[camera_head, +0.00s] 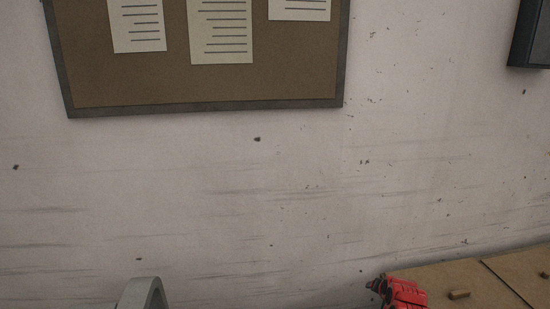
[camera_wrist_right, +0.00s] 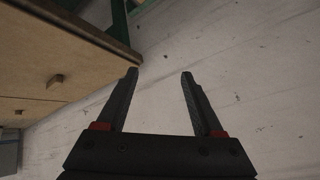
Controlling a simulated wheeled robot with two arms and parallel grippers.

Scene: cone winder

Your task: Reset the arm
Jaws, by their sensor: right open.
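My right gripper (camera_wrist_right: 159,74) shows in the right wrist view. Its two dark fingers with red bases are spread apart, and nothing is between them. Beyond the fingertips is a pale, scuffed wall. A wooden cabinet (camera_wrist_right: 50,48) with a small knob is to the left of the fingers, close to the left fingertip in the picture. In the head view no gripper can be made out. My left gripper is in neither view.
In the head view a cork board (camera_head: 200,85) with paper sheets hangs on the wall (camera_head: 200,190). A wooden top or cabinet (camera_head: 465,285) with a red object (camera_head: 403,292) at its left is at lower right. A grey curved thing (camera_head: 143,292) shows at the bottom left. A dark box (camera_head: 531,35) is at upper right.

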